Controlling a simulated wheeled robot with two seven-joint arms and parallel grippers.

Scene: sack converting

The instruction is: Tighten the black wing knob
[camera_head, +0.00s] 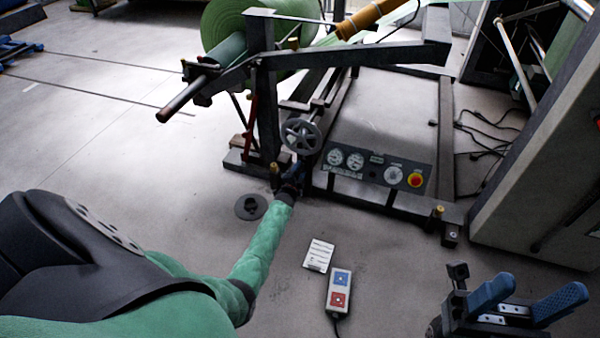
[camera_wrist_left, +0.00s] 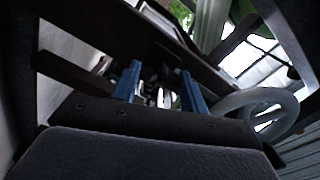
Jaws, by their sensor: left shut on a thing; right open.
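My left gripper (camera_head: 296,178) reaches low to the machine frame, just below the grey handwheel (camera_head: 301,136). In the left wrist view, its two blue fingers (camera_wrist_left: 160,85) stand apart with a small dark part between them. This part, seemingly the black wing knob (camera_wrist_left: 157,73), is held between the fingers, but it is dim and its wings cannot be made out. In the head view the knob is hidden by the gripper and frame. My right gripper (camera_head: 540,292) is open and empty at the lower right, well away from the machine.
The control panel (camera_head: 376,171) with gauges and a red button is right of the left gripper. A green roll (camera_head: 268,32) hangs above on its shaft. A label card (camera_head: 319,256) and a two-button pendant (camera_head: 339,290) lie on the floor. A grey cabinet (camera_head: 545,165) stands right.

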